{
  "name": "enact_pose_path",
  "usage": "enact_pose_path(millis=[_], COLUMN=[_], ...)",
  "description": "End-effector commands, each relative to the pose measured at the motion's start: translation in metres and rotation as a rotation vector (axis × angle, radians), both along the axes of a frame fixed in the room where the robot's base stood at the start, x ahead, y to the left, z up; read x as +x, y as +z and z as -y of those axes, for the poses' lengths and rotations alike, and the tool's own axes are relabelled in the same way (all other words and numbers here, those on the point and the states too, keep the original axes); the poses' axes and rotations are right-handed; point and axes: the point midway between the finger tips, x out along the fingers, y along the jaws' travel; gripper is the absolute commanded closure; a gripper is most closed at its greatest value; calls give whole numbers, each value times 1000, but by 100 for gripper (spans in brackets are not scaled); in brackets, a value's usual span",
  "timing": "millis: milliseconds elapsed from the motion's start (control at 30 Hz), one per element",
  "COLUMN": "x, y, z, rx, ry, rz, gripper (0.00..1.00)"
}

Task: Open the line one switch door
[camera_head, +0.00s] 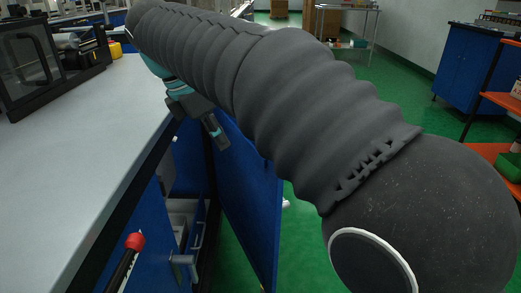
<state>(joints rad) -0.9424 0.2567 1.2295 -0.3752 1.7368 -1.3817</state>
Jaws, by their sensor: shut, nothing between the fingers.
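A blue cabinet door (247,205) under the grey bench stands swung outward, with the cabinet's inside showing to its left. No label is readable, so I cannot tell whether it is the line one switch door. My gripper (217,136) is near the top of this door, pointing down and to the right, with nothing held. I cannot tell whether it touches the door. My dark ribbed arm crosses the picture from lower right to upper left and hides part of the door's upper right.
The grey bench top (70,150) fills the left, with a black-framed glazed box (35,65) at the back. A red-tipped lever (135,242) and a metal handle (182,261) stick out at the bench front. Green floor (350,80) is open beyond. Orange shelves (497,152) stand at right.

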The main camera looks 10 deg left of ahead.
Motion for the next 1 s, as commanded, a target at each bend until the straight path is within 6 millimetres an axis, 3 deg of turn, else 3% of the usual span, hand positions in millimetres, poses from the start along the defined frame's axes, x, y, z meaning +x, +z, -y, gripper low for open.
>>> enact_pose_path(millis=[167, 667, 1000], x=[6, 29, 52], y=[-14, -98, -93], z=[7, 36, 63], rx=[-1, -1, 1], ry=[-8, -16, -14], rz=[-2, -2, 0], gripper=[100, 100, 100])
